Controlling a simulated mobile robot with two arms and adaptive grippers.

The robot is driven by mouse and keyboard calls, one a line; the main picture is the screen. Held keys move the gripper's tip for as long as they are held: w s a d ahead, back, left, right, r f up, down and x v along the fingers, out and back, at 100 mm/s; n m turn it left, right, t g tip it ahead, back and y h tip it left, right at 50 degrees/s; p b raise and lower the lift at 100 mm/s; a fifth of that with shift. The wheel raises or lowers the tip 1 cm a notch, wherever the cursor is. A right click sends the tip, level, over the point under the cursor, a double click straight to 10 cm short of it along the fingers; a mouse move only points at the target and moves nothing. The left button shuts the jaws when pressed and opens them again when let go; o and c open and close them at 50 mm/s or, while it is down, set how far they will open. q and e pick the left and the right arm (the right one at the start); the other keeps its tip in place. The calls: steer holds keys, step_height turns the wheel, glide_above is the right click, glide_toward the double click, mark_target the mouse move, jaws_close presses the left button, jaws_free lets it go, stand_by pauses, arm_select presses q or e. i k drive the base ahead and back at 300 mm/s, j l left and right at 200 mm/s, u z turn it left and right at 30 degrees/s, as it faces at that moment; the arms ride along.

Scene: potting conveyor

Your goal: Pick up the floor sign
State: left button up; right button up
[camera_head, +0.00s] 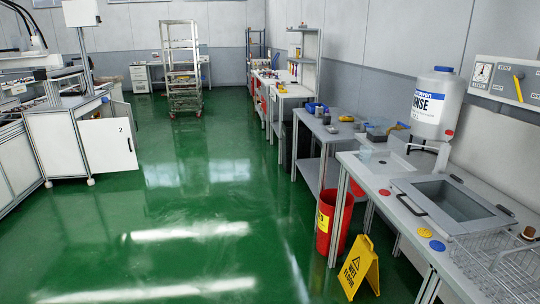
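The floor sign (358,267) is a yellow A-frame with a black warning triangle and the words "WET FLOOR". It stands upright and open on the green floor, at the lower right of the head view. It is in front of the red bin and beside the legs of the sink bench. Neither of my grippers shows in the head view.
A red bin (325,225) stands behind the sign. The sink bench (375,190) and further benches line the right wall. A wheeled rack (182,75) stands at the back, and white cabinets (62,145) at left. The middle floor (190,210) is clear and shiny.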

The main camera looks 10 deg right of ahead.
mark_target(362, 261)
steer(key=i+z, duration=0.45)
steer(key=i+j+z, duration=0.2)
steer(key=z, duration=0.25)
steer(key=i+j+z, duration=0.25)
steer(key=z, duration=0.15)
steer(key=i+j+z, duration=0.25)
steer(key=j+z, duration=0.2)
